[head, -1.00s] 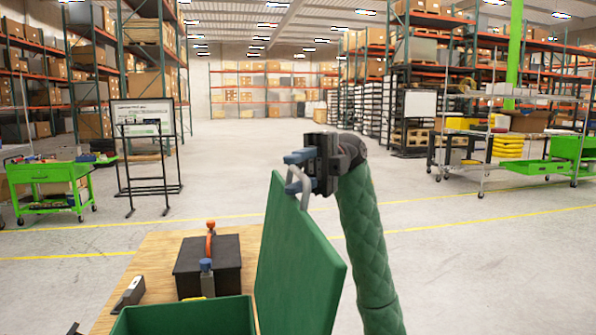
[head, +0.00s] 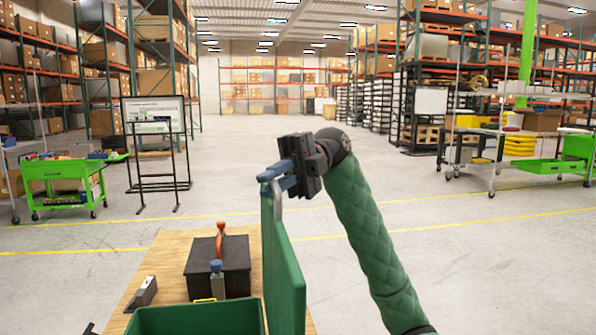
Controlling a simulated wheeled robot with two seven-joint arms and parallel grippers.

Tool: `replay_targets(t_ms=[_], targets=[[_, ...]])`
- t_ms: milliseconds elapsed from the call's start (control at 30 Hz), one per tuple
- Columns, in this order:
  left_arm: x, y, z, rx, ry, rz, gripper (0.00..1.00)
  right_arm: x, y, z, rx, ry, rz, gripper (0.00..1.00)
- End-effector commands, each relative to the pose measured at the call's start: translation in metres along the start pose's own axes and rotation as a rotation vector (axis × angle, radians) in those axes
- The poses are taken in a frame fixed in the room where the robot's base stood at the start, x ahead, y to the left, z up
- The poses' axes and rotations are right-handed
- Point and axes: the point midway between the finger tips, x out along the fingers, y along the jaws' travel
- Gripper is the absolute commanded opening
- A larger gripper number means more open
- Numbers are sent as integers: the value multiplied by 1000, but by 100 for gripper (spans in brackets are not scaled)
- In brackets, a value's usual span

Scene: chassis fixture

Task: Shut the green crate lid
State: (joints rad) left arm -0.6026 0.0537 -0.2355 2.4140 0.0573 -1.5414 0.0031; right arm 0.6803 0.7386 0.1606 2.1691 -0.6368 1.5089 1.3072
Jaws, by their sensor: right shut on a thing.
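The green crate (head: 195,320) stands at the near edge of the wooden table, its top open toward me. Its green lid (head: 285,270) stands about upright, almost edge-on, at the crate's right side. A light grey handle (head: 277,197) is at the lid's top edge. My right gripper (head: 276,179), with blue fingertips, is shut on that handle, and my green-sleeved right arm reaches in from the lower right. My left gripper is not in view. The crate's inside is mostly cut off by the bottom edge.
A dark box (head: 236,270) with an orange-topped lever (head: 220,240) sits on the wooden table (head: 165,262) behind the crate. A blue-topped latch or clamp (head: 217,283) stands at the crate's back rim. A dark tool (head: 142,293) lies left.

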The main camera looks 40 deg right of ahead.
Motion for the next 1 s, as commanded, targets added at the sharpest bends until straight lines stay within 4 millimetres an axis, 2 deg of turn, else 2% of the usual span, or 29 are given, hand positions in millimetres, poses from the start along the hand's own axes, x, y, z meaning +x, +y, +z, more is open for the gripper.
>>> replay_targets(t_ms=[33, 200, 633, 1000], targets=[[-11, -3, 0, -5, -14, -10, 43, 6, 6, 6, 20, 0, -22, 0], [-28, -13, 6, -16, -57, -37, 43, 21, 7, 21, 64, -1, -67, 0], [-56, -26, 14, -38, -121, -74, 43, 45, 8, 45, 131, 0, -133, 0], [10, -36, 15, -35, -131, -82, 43, 66, 9, 65, 190, 1, -194, 0]])
